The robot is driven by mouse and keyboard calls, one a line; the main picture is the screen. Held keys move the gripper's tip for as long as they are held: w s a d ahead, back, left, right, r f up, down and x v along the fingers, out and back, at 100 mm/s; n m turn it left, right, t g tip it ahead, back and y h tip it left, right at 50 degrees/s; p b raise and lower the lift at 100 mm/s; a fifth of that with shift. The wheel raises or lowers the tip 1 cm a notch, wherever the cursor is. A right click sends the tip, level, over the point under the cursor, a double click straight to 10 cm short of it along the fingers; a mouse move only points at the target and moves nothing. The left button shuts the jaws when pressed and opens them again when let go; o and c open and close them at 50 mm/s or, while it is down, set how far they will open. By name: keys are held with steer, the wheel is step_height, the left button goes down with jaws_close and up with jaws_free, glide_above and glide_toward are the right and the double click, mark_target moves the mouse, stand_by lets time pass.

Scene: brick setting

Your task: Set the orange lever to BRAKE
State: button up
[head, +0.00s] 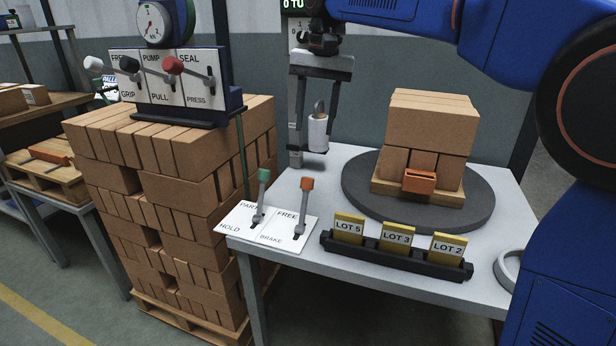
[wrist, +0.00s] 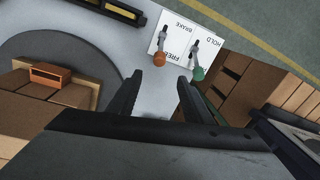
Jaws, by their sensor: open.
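The orange lever (head: 307,184) stands on a white label plate (head: 265,228) at the table's left front edge. Its knob leans to the FREE side, away from the BRAKE word. In the wrist view the orange knob (wrist: 159,59) shows just beyond the gap between the fingertips. A teal-knobbed lever (head: 263,175) stands beside it, leaning to the PARK side; it also shows in the wrist view (wrist: 198,73). My gripper (head: 311,150) is open and empty, above and behind the levers, touching neither. Its fingers also show in the wrist view (wrist: 159,82).
A black rack (head: 395,256) with yellow lot cards lies right of the levers. Behind it, a dark turntable (head: 365,198) bears bricks and an orange block (head: 419,181). A brick stack (head: 165,165) at left carries another lever panel (head: 190,95).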

mark_target(308, 178)
steer(key=f, duration=0.5)
steer(key=a+f, duration=0.1)
steer(key=f, duration=0.9)
steer(key=shift+w+a+f, duration=0.1)
steer(key=shift+a, duration=0.2)
steer(key=shift+c, duration=0.3)
jaws_close()
